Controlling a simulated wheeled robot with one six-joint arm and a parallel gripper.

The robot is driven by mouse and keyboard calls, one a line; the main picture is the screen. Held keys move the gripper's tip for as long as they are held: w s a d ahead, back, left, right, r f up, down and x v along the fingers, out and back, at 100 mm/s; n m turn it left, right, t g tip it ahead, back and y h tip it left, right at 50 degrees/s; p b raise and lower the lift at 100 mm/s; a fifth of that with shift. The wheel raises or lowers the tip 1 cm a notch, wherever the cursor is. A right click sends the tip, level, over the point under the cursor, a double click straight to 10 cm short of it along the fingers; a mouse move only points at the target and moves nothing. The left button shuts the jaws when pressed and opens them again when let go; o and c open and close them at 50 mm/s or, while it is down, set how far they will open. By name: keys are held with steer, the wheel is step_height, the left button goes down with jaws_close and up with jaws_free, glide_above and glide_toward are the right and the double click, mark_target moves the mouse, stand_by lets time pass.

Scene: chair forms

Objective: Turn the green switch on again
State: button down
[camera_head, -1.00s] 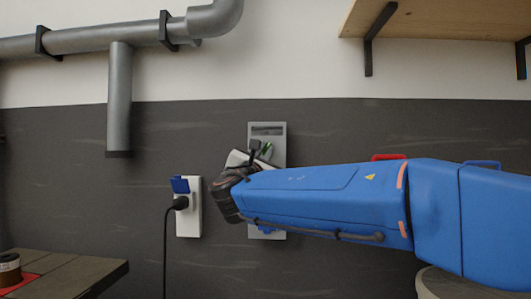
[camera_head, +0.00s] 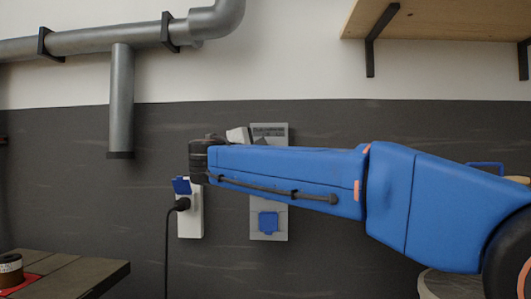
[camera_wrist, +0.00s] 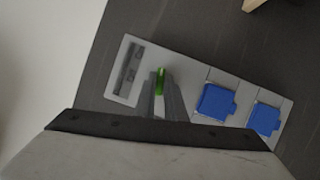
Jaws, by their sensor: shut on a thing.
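A grey wall panel (camera_head: 282,200) stands upright on the dark wall, partly hidden behind my blue arm. The wrist view shows the same panel (camera_wrist: 205,75) tilted, with the small green switch (camera_wrist: 161,76) between a dark slotted part and two blue covers. My gripper (camera_wrist: 162,88) has its narrow fingers close together at the green switch, shut on it. The fingers hide part of the switch, so I cannot tell its exact position. In the head view the arm hides the switch and most of the gripper.
A blue socket cover (camera_head: 268,222) is low on the panel. Left of it is a white socket (camera_head: 192,223) with a black plug and hanging cable. Grey pipes (camera_head: 122,95) run at upper left, a wooden shelf (camera_head: 440,18) at upper right, and a table (camera_head: 75,275) at lower left.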

steer(key=shift+m+g, duration=0.5)
steer(key=shift+m, duration=0.6)
steer(key=shift+y, duration=0.3)
steer(key=c, duration=1.8)
jaws_free()
steer(key=shift+s, duration=0.1)
steer(key=v, duration=1.7)
steer(key=shift+a, duration=0.2)
